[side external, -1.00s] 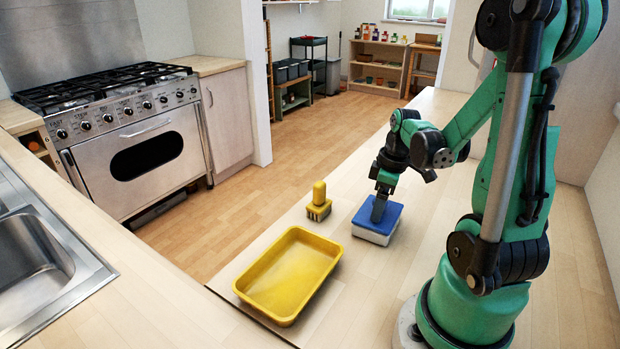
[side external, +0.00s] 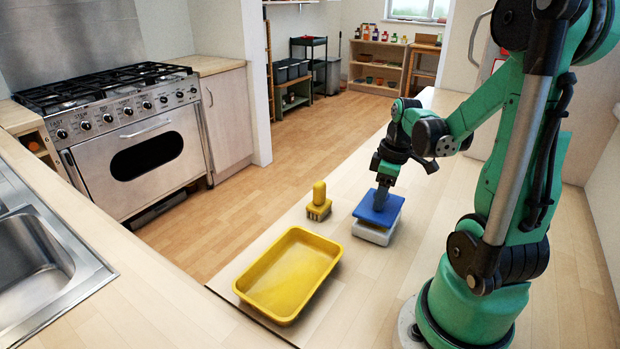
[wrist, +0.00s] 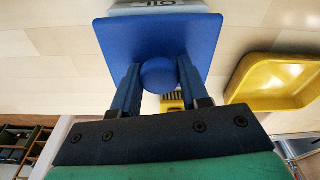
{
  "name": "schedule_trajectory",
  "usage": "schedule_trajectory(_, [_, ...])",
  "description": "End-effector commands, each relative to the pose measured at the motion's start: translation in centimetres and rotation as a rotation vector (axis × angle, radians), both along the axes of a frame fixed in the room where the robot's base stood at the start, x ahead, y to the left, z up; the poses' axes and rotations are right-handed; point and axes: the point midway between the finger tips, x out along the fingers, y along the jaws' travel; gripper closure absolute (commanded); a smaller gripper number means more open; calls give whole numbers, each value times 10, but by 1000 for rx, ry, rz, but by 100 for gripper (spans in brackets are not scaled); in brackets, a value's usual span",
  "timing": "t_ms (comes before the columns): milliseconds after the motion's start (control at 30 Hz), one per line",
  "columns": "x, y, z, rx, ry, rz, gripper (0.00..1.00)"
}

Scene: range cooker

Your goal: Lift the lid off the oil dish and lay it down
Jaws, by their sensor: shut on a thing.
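The blue square lid (side external: 379,208) is held by my gripper (side external: 380,195) a little above the white oil dish (side external: 373,232). The lid looks slightly tilted in the side view, with a thin gap over the dish. In the wrist view, the fingers of my gripper (wrist: 158,78) are shut on the round blue knob of the lid (wrist: 157,38). The dish (wrist: 155,7) shows there only as a strip with lettering beyond the lid. The inside of the dish is hidden.
A yellow tray (side external: 248,292) lies left of the dish, nearer the camera. A yellow brush (side external: 319,203) stands behind the tray, left of the dish. Bare wooden counter (side external: 385,285) lies in front of the dish, toward my base.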

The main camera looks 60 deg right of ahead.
Motion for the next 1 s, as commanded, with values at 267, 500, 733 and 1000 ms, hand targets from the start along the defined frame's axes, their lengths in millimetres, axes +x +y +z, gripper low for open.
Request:
schedule_trajectory(267, [0,1,57,0,0,0,100])
schedule_trajectory(500, [0,1,114,0,0,0,100])
schedule_trajectory(733, [-1,1,158,0,0,0,100])
schedule_trajectory(1000, [4,-3,182,0,0,-1,100])
